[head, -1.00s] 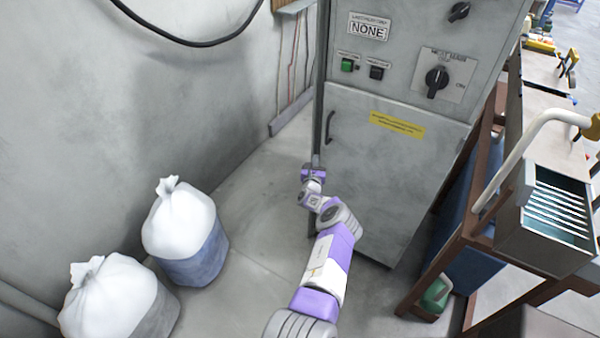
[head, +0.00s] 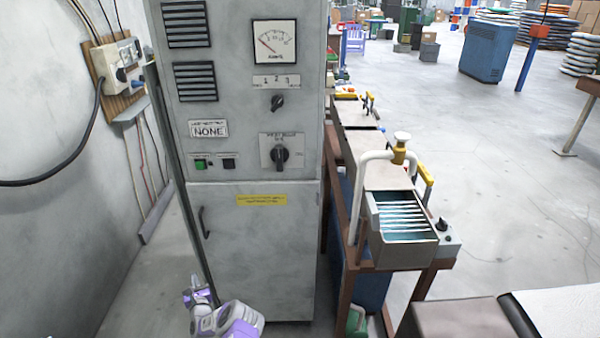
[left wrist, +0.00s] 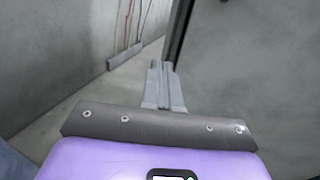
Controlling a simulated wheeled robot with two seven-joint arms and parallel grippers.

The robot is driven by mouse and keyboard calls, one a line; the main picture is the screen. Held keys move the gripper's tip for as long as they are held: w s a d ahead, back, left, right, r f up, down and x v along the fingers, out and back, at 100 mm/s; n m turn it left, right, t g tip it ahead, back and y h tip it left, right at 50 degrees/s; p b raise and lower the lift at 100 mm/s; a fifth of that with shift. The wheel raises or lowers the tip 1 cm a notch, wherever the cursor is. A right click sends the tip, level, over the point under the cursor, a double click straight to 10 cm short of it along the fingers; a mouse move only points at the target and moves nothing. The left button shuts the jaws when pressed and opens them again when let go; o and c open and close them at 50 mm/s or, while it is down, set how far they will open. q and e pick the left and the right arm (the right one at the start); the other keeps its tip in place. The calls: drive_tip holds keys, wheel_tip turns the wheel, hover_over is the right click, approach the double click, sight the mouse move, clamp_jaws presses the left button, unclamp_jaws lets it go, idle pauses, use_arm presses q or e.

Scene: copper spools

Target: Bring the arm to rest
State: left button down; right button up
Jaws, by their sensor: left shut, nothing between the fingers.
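My left gripper (head: 194,280) is low in the head view, in front of the grey cabinet (head: 255,255) near its lower left edge. Its white and purple arm runs down to the bottom edge. In the left wrist view the two grey fingers (left wrist: 161,72) are together with nothing between them. They point along the gap between the wall and the dark cabinet edge. Whether the gripper touches the cabinet cannot be told. My right gripper is not in view.
The cabinet has a black door handle (head: 204,222) and a dial (head: 281,153). A wall box with cables (head: 117,62) is at left. A bench with a slotted box (head: 402,250) stands right of the cabinet. Open floor (head: 500,150) lies farther right.

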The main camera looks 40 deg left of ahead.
use_arm(q)
drive_tip(key=s+d+f+n+g+h, duration=0.1)
drive_tip(key=s+d+f+n+g, duration=0.2)
drive_tip(key=s+n+g, duration=0.3)
drive_tip(key=s+d+f+n+g+h, duration=0.1)
drive_tip(key=s+d+f+n+g, duration=0.25)
drive_tip(key=s+n+g, duration=0.2)
drive_tip(key=s+d+f+n+g+h, duration=0.1)
drive_tip(key=d+f+n+h, duration=0.1)
drive_tip(key=d, duration=0.3)
drive_tip(key=s+d+f+n+g+h, duration=0.2)
drive_tip(key=d+h, duration=0.1)
drive_tip(key=d, duration=0.3)
drive_tip(key=w+d+f+n+h, duration=0.2)
drive_tip(key=d+n+h, duration=0.3)
drive_tip(key=d, duration=1.4)
drive_tip(key=w+d+r+n+t+h, duration=0.2)
drive_tip(key=d+r, duration=0.2)
drive_tip(key=d, duration=0.6)
drive_tip(key=w+d+r+n+t+h, duration=0.2)
drive_tip(key=d+r+h, duration=0.1)
drive_tip(key=d, duration=0.7)
drive_tip(key=w+d+r+n+t+h, duration=0.1)
drive_tip(key=d+r+n+t+h, duration=0.1)
drive_tip(key=d+r, duration=0.4)
drive_tip(key=d, duration=0.4)
drive_tip(key=shift+w+h, duration=0.4)
